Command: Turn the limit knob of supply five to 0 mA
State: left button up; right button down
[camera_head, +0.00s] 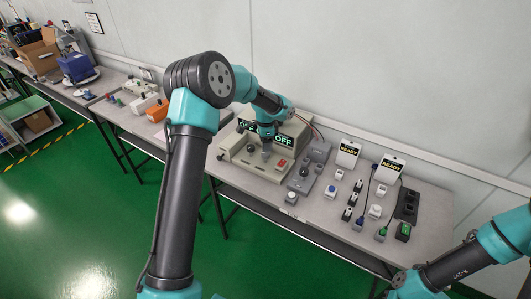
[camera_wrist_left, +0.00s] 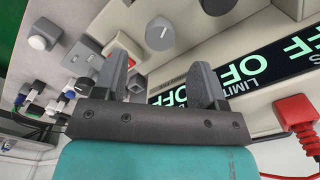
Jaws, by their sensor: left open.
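The beige supply (camera_head: 232,160) stands on the bench in the head view, its lit green display (camera_head: 283,140) partly hidden by my left arm. In the left wrist view the display (camera_wrist_left: 240,72) reads LIMIT and OFF. A grey round knob (camera_wrist_left: 160,34) with a pointer mark sits on the panel beyond my fingertips, and a second grey knob (camera_wrist_left: 217,4) is cut by the top edge. I cannot tell which is the limit knob. My left gripper (camera_wrist_left: 162,72) is open and empty, its fingers apart from both knobs. It hangs over the panel in the head view (camera_head: 266,153).
A red switch (camera_wrist_left: 124,41) is close to one finger. A red plug with a cable (camera_wrist_left: 297,112) is at the right. Boxes and tools fill the far-left benches.

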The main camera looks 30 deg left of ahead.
aim_at(266, 153)
pick_arm(q)
notch_tip(266, 153, down, 6)
jog(key=shift+f, duration=0.1)
dwell(0.4)
jog(key=c, duration=0.9)
jog(key=shift+n, duration=0.3)
jog(key=n, duration=0.5)
jog(key=shift+n, duration=0.3)
jog(key=n, duration=0.5)
jog(key=shift+n, duration=0.4)
